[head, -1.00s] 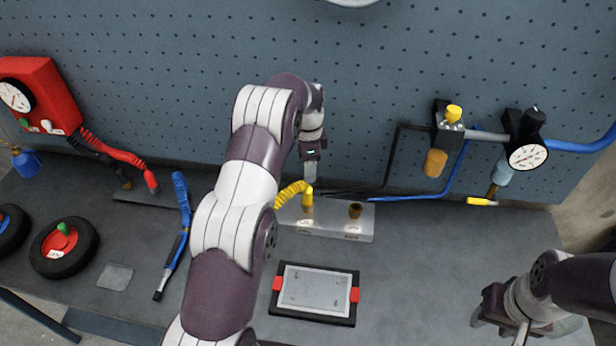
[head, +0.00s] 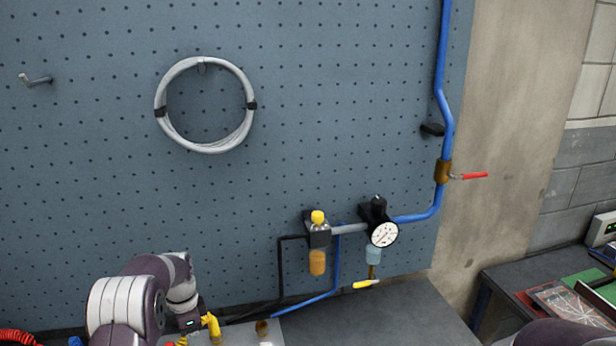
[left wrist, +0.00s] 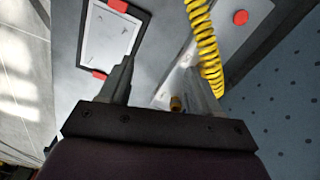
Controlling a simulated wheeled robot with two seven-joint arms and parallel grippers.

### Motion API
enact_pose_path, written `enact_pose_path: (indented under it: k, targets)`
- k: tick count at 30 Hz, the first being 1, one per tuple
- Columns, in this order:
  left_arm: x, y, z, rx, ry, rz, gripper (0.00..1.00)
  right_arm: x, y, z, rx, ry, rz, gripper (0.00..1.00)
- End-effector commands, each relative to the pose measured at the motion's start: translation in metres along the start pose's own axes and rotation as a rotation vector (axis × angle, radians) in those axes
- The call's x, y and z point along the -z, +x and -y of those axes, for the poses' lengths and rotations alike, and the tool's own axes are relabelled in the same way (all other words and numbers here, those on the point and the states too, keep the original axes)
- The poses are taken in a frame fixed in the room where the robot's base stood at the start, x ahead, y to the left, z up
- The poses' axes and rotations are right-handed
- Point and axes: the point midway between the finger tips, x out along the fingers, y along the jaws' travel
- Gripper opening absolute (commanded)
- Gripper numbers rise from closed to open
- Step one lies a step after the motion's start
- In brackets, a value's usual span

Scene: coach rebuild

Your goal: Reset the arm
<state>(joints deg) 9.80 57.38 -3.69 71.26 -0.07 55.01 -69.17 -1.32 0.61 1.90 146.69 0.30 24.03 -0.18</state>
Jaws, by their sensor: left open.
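My left arm (head: 125,305) reaches up from the bottom left of the head view, with its wrist bent down toward the bench. In the left wrist view my left gripper (left wrist: 162,68) is open, its two fingers apart with nothing held between them. A yellow coiled hose (left wrist: 203,45) passes close by the right finger; I cannot tell whether they touch. The hose also shows beside my wrist in the head view (head: 211,325). Only a dark piece of my right arm shows at the bottom right of the head view; its gripper is out of view.
A black-framed panel with red tabs (left wrist: 103,40) lies on the bench beyond the left finger. A pressure gauge (head: 384,234), yellow-capped filter (head: 318,235) and blue pipe (head: 440,110) are on the pegboard. A white hose loop (head: 170,118) hangs above. A side bench (head: 500,275) stands right.

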Motion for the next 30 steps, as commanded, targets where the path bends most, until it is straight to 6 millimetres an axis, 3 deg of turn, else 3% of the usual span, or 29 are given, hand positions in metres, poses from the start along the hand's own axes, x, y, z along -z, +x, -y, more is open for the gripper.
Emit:
enact_pose_path:
  k: [6, 14, 20, 23, 27, 30]
  targets:
    - [0.001, 0.008, 0.002, 0.025, -0.208, -0.013, 0.63, 0.0, 0.0, 0.0, 0.0, 0.0, 0.0, 0.43]
    - [-0.013, 0.032, -0.048, -0.008, -0.554, 0.004, 0.63, -0.001, 0.007, 0.0, 0.0, 0.0, 0.0, 0.43]
    - [-0.024, 0.031, -0.117, -0.008, -0.83, 0.005, 0.63, -0.003, 0.028, 0.0, 0.0, 0.0, 0.0, 0.43]
    - [-0.034, 0.029, -0.167, -0.002, -0.963, -0.003, 0.63, -0.005, 0.046, 0.0, 0.0, 0.0, 0.0, 0.43]
    - [-0.057, 0.03, -0.252, 0.014, -1.075, -0.029, 0.63, -0.009, 0.076, 0.0, 0.0, 0.0, 0.0, 0.43]
    - [-0.067, 0.029, -0.289, 0.026, -1.047, -0.052, 0.63, -0.011, 0.089, 0.0, 0.0, 0.0, 0.0, 0.43]
